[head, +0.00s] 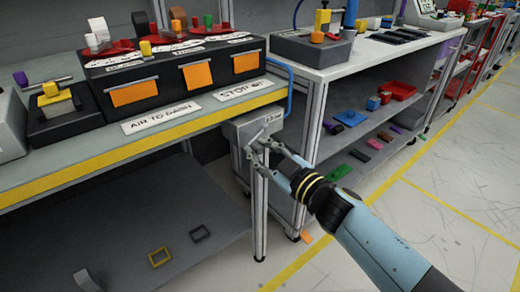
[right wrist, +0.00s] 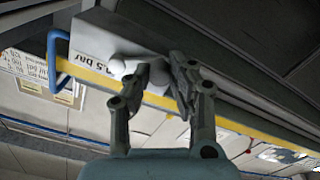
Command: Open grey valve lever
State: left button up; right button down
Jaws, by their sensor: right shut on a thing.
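The grey valve box (head: 240,130) hangs at the right end of the workbench, under its top. In the right wrist view the box (right wrist: 92,30) carries a "4.5 bar" label. The light grey valve lever (right wrist: 122,66) sticks out from its front, partly hidden by a finger. My right gripper (head: 266,148) is at the front of the box, its fingers around the lever; it also shows in the right wrist view (right wrist: 160,72). It is shut on the lever.
The workbench's yellow front edge (head: 130,163) and a bench leg (head: 259,205) are close to the right gripper. A blue hose (head: 288,85) runs beside the box. A second bench (head: 340,60) with shelves of small parts stands right. The floor at right is clear.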

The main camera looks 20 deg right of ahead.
pick_arm(q)
jog(key=shift+s+f+b, duration=0.25)
jog(key=shift+f+b, duration=0.45)
jog(key=shift+f, duration=0.05)
jog(key=shift+s+f+b, duration=0.2)
jog(key=shift+f+b, duration=0.55)
jog(key=shift+s+f+b, duration=0.25)
jog(key=shift+f+b, duration=0.45)
jog(key=shift+f, duration=0.05)
pick_arm(e)
jog(key=shift+w+d+f+n, duration=0.2)
jog(key=shift+d+f+n, duration=0.4)
jog(key=shift+n, duration=1.45)
jog(key=shift+w+d+f+n, duration=0.3)
jog(key=shift+d+n, duration=0.45)
jog(key=shift+n, duration=1.25)
jog(key=shift+w+d+f+n, duration=0.15)
jog(key=shift+d+f+n, duration=0.45)
jog(key=shift+n, duration=1.45)
jog(key=c, duration=1.2)
grip_release()
jog(key=shift+d+r, duration=0.1)
jog(key=v, duration=1.2)
